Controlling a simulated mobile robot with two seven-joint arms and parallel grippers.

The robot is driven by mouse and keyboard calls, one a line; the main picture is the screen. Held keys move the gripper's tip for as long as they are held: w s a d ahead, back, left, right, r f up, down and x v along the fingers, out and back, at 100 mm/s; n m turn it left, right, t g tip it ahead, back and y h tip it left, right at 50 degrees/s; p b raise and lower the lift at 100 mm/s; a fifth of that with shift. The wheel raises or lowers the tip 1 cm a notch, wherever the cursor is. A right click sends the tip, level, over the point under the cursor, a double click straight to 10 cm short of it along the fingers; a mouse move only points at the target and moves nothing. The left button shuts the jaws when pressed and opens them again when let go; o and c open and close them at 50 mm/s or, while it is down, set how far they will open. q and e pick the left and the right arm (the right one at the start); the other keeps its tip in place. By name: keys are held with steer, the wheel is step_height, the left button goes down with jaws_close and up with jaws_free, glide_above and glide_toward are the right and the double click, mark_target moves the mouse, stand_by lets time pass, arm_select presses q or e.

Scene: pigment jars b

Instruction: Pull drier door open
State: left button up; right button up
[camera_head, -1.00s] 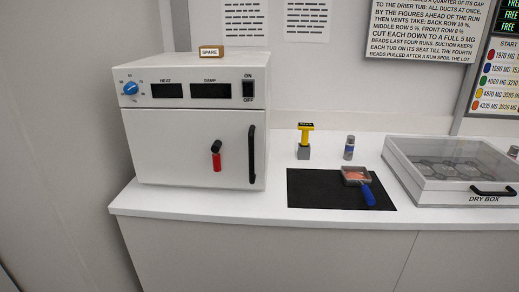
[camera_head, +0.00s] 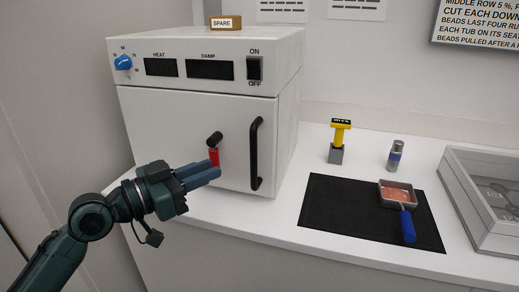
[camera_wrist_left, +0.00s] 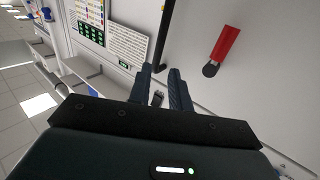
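The drier (camera_head: 215,75) is a white box on the counter, and its front door (camera_head: 165,125) is shut. A black vertical bar handle (camera_head: 256,155) is on the door's right side. A lever with a black pivot and red grip (camera_head: 213,157) hangs down left of the handle. My left gripper (camera_head: 217,172) is in front of the door, pointing right, overlapping the lever's lower end in the head view. In the left wrist view its two fingers (camera_wrist_left: 161,72) are apart with nothing between them. The handle (camera_wrist_left: 164,35) lies just ahead of the fingertips, and the red lever (camera_wrist_left: 224,44) is to the right.
A black mat (camera_head: 345,215) holds a small pan with a blue handle (camera_head: 407,225). Behind it stand a yellow-topped tool on a grey block (camera_head: 336,153) and a small jar (camera_head: 395,156). A clear-lidded box (camera_head: 465,215) is at right. A SPARE block (camera_head: 226,23) sits on the drier.

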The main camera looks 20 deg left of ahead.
mark_target(251, 153)
arm_select(q)
steer(key=p+x, duration=0.3)
steer(key=x, duration=0.9)
steer(key=shift+c, duration=0.4)
jaws_close()
